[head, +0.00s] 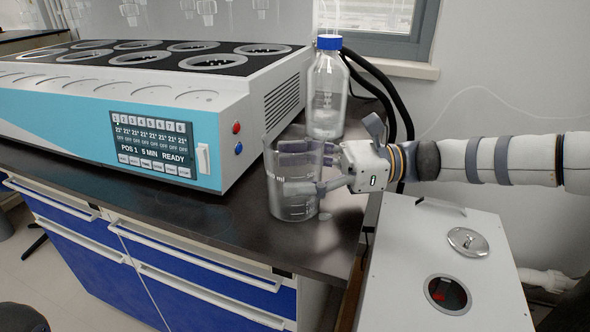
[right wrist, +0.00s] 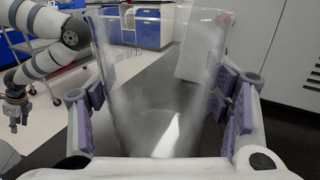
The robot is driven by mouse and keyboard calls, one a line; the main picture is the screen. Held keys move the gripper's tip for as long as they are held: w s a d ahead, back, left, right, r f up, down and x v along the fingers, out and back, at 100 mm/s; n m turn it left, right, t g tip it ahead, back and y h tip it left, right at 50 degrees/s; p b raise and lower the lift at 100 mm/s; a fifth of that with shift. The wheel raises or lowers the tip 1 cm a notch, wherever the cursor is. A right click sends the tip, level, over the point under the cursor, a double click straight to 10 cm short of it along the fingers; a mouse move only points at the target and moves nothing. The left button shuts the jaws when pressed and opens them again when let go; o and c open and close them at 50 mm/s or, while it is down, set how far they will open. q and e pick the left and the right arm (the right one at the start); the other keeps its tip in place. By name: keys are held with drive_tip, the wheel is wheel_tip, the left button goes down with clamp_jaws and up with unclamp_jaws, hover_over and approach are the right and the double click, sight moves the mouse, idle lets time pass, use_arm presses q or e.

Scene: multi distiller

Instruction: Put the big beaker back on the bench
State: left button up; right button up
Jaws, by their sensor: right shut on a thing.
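The big beaker (head: 292,199) is clear glass with white markings. It is upright over the right end of the dark bench (head: 235,228), in front of the distiller's right side. Its base is at or just above the bench top; I cannot tell if it touches. My right gripper (head: 305,167) comes in from the right and is shut around the beaker's sides. In the right wrist view the beaker (right wrist: 160,85) stands between the purple-padded fingers and looks empty.
The teal and white distiller (head: 150,120) fills the bench's left and back. A blue-capped bottle (head: 327,95) stands behind the beaker, with black hoses (head: 385,85) beside it. A white box with a round lid (head: 435,265) stands right of the bench. Bare bench lies front-left of the beaker.

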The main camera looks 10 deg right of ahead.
drive_tip(key=shift+f, duration=0.2)
drive_tip(key=o, duration=1.5)
drive_tip(key=shift+r, duration=0.1)
drive_tip(key=shift+d+r, duration=0.15)
drive_tip(key=shift+d, duration=0.05)
drive_tip(key=d, duration=0.4)
drive_tip(key=s+d, duration=0.1)
drive_tip(key=d, duration=0.2)
drive_tip(key=d+b, duration=0.1)
drive_tip(key=d, duration=0.3)
drive_tip(key=shift+s+d, duration=0.25)
drive_tip(key=shift+d, duration=0.05)
